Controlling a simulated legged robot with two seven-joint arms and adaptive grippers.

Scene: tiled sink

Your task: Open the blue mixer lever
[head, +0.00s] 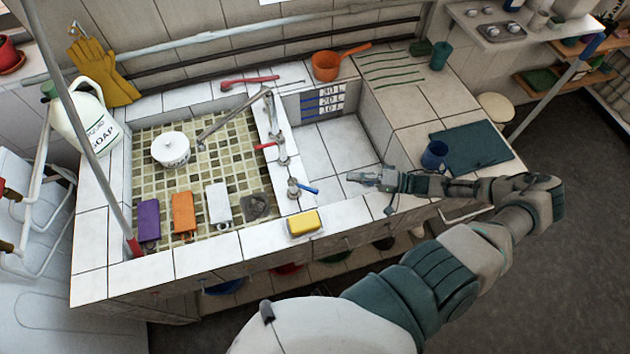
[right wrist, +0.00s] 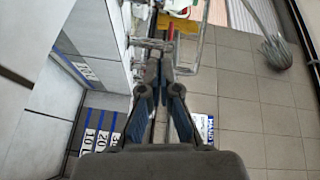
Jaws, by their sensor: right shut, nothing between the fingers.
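The blue mixer lever (head: 308,188) sticks out to the right from a metal tap body (head: 293,188) on the divider between the two basins, near the front. My right gripper (head: 351,177) is to the right of the lever, over the right basin, with its fingertips pointing left towards it. A gap shows between the fingertips and the lever. The gripper is shut and empty; its closed fingers also show in the right wrist view (right wrist: 163,62). I cannot make out the blue lever in the right wrist view. My left gripper is not in view.
A red lever (head: 265,146) and a curved spout (head: 232,118) stand farther back on the divider. A yellow sponge (head: 304,223) lies on the front ledge. A blue cup (head: 434,155) stands on the right counter, close to my right arm. The right basin (head: 335,150) is largely clear.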

